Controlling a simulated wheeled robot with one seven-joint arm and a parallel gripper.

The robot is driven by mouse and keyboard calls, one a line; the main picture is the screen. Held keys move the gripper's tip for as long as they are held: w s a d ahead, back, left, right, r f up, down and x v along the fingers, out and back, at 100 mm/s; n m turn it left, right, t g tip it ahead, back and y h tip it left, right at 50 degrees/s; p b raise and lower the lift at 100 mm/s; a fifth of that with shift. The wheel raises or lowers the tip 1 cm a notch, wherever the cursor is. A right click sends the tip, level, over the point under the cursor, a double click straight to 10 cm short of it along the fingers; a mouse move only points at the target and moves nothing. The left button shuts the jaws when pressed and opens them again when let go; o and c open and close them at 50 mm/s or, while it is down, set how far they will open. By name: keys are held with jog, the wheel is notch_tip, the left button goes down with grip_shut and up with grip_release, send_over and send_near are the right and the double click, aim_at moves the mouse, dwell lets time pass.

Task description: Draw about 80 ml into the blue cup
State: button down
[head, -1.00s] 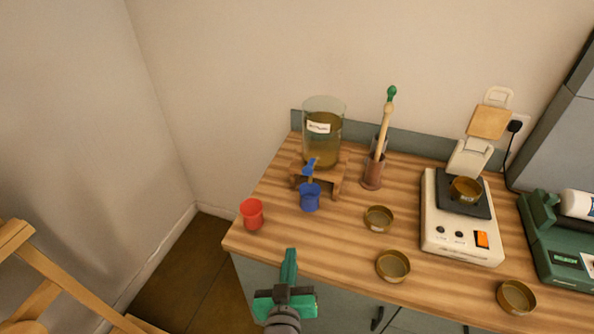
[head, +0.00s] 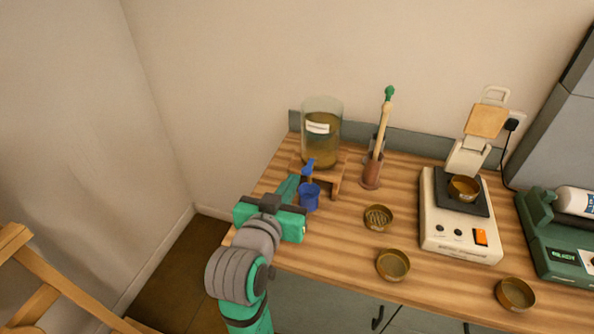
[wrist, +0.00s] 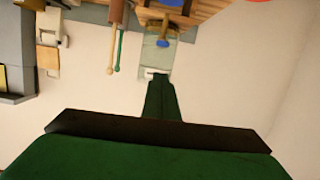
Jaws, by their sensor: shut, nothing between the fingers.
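The blue cup (head: 309,201) stands upright on the table, below the blue tap (head: 309,167) of a glass jar (head: 321,110). The jar holds brownish liquid and sits on a small wooden stand (head: 336,187). I cannot see the cup's contents or any stream. My gripper (head: 292,179) is shut and empty, its green fingers just left of the cup and tap. In the wrist view the picture is inverted; my gripper (wrist: 160,78) points toward the jar (wrist: 152,57), with the tap (wrist: 163,43) beyond the fingertips.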

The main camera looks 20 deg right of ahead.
jog(key=shift+r+m, duration=0.3)
jog(key=shift+r, duration=0.65)
send_over(303, 171)
jog(key=s+a, duration=0.1)
jog(key=s, duration=0.2)
notch_tip(303, 171, down, 2)
jog(key=shift+w+d+f, duration=0.1)
jog(key=shift+w+f, duration=0.1)
jog(key=shift+f, duration=0.9)
jog(key=shift+w+d+f, duration=0.1)
jog(key=shift+w+f, duration=0.05)
jog(key=shift+f, duration=0.95)
jog(key=shift+a, duration=0.1)
